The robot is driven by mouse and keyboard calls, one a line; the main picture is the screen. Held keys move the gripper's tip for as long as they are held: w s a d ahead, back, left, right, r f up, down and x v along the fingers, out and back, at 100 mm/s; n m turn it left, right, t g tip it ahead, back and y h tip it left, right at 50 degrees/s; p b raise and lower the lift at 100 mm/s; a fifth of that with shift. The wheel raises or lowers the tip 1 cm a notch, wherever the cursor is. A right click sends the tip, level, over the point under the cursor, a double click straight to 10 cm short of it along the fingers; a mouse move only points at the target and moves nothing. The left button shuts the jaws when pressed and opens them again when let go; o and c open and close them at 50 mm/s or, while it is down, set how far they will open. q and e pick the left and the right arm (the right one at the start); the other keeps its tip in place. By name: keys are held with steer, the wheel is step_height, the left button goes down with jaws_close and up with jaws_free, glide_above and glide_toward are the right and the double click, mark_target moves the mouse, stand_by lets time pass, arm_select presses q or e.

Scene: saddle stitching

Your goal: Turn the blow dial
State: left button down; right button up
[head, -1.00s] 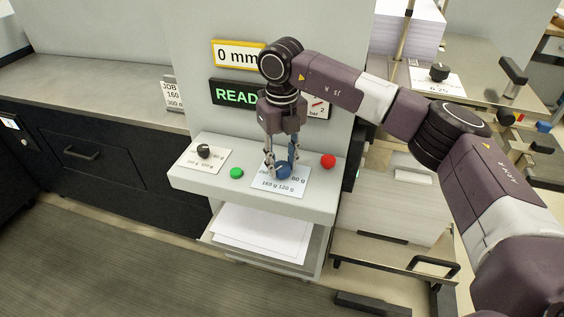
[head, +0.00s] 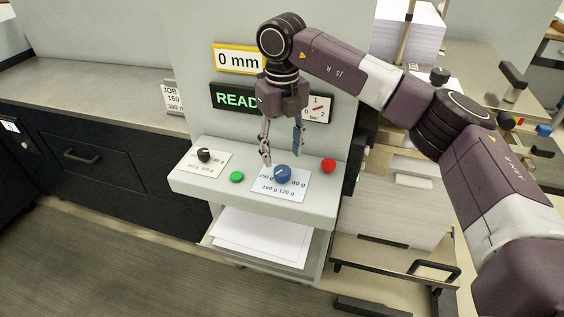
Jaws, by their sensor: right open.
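A blue dial (head: 283,173) with a light pointer mark sits on a white label plate (head: 283,190) on the grey control shelf. The plate reads 80 g at right and 160 g, 120 g below; the dial's pointer aims roughly to the upper right, small to read. A black dial (head: 204,155) sits on another white plate at the left. My right gripper (head: 283,157) is open and empty above and behind the blue dial, its fingertips apart from it. My left gripper is not in view.
A green button (head: 237,177) and a red button (head: 328,165) flank the blue dial. A pressure gauge (head: 317,108), a READY display (head: 232,97) and a 0 mm display (head: 237,59) are on the wall behind. Paper (head: 262,235) lies in a tray below.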

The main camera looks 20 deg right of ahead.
mark_target(282, 170)
step_height(282, 170, up, 7)
stand_by(0.3)
steer(key=shift+f, duration=0.1)
